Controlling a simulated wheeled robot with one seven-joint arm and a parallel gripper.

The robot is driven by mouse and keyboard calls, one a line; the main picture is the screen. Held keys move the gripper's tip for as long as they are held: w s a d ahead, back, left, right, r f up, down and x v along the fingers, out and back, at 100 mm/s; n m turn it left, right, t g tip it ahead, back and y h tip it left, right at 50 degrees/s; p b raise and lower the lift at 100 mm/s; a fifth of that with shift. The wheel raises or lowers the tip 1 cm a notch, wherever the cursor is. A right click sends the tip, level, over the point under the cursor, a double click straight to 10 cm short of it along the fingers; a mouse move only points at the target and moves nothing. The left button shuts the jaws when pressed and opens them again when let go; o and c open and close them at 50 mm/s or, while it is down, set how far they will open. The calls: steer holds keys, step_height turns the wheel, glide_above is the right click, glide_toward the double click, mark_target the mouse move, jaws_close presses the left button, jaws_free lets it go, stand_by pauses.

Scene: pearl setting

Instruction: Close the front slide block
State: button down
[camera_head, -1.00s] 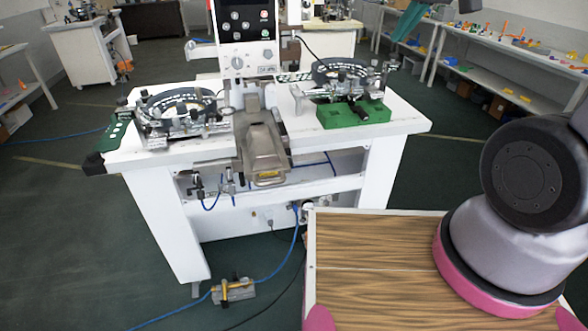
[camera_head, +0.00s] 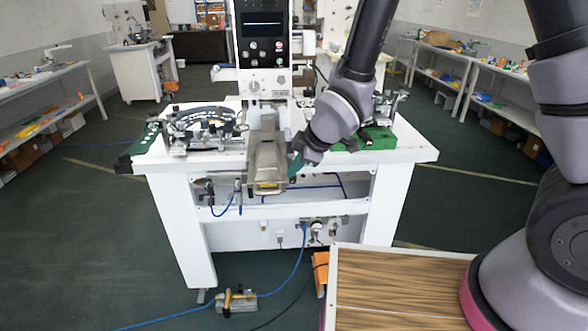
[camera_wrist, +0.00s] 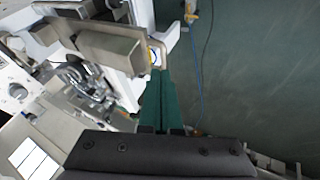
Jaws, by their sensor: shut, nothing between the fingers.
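The front slide block (camera_head: 267,162) is a grey metal piece at the front middle of the white machine table, below the control panel. It also shows in the upper part of the wrist view (camera_wrist: 108,46), with a yellow mark near its front end. My gripper (camera_head: 294,166) is at the right side of the block's front end, its green fingers pointing down. In the wrist view the green fingers (camera_wrist: 158,98) are together and empty, with tips close to the block's front end. I cannot tell if they touch it.
The white table (camera_head: 412,152) carries a round fixture (camera_head: 200,130) on the left and a green-based fixture (camera_head: 378,138) on the right, partly behind my arm. The control panel (camera_head: 263,40) stands behind the block. A valve with blue hose (camera_head: 237,300) lies on the floor.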

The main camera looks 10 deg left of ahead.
mark_target(277, 182)
steer(key=w+a+f, duration=0.1)
steer(key=f, duration=0.1)
steer(key=w+a+f, duration=0.1)
steer(key=w+f, duration=0.1)
steer(key=w+a+f, duration=0.2)
steer(key=f, duration=0.1)
steer(key=shift+w+f, duration=0.1)
steer(key=shift+w, duration=0.15)
steer(key=shift+w+a+f, duration=0.1)
steer(key=shift+w+a, duration=0.15)
steer(key=shift+w, duration=0.3)
